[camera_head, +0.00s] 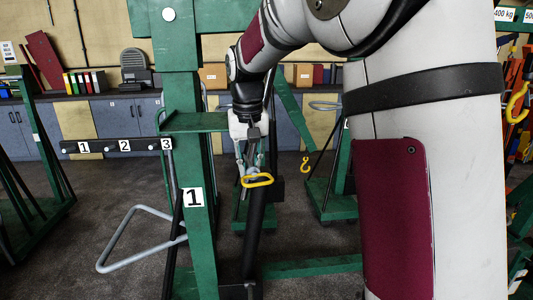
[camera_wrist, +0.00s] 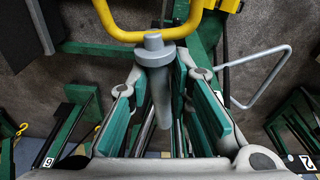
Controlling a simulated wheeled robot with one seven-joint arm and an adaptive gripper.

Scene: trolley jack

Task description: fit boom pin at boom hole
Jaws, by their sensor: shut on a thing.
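My gripper (camera_head: 250,155) hangs in the middle of the head view, beside the green post (camera_head: 196,235) marked 1. In the wrist view its green-padded fingers (camera_wrist: 165,115) are shut on the boom pin (camera_wrist: 153,85), a grey tapering pin with a round head. A yellow loop handle (camera_wrist: 150,30) lies at the pin's head; it also shows just below my gripper in the head view (camera_head: 257,181). A pale round spot (camera_head: 168,14) shows on the green beam at the upper left. I cannot tell whether it is the boom hole, and no other hole is clear.
A green shelf plate (camera_head: 195,122) juts from the post close to my gripper. A bent grey tube handle (camera_head: 130,240) sticks out low to the left. A black rack (camera_head: 118,146) carries labels 1, 2 and 3. Another green stand (camera_head: 330,205) with a yellow hook (camera_head: 305,164) is behind.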

